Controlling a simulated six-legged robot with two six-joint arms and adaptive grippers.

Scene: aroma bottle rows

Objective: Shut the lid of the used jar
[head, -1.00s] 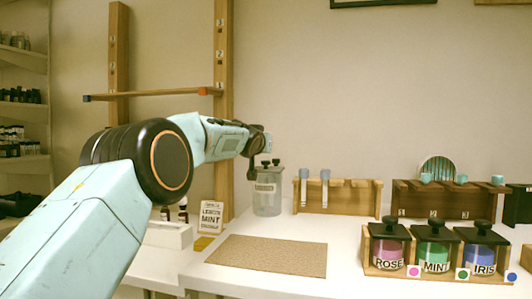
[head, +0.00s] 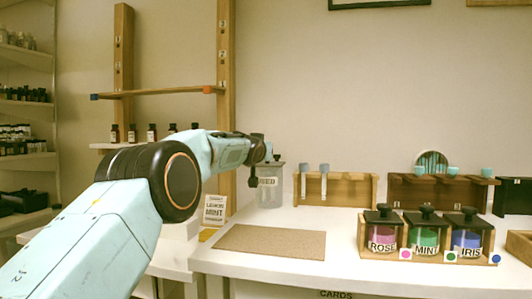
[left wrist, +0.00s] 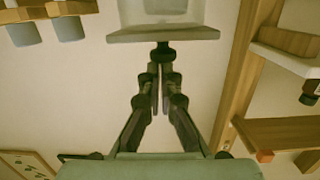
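The used jar (head: 269,187) is a clear square jar with a USED label. It stands at the back left of the white table, left of the tube rack. In the left wrist view, which is upside down, its flat lid (left wrist: 163,35) lies across the top of the jar body, with a dark knob (left wrist: 165,52) pointing to my fingers. My left gripper (left wrist: 161,72) has its fingers together, with its tips at the knob; I cannot tell if they touch it. In the head view my left gripper (head: 257,168) partly hides the jar's top. My right gripper is out of view.
A wooden rack (head: 335,190) with two tubes stands right of the used jar. The ROSE (head: 382,234), MINT (head: 424,234) and IRIS (head: 467,234) jars sit in a tray at the front right. A tan mat (head: 270,240) lies bare in front. A wooden post (head: 226,90) rises at left.

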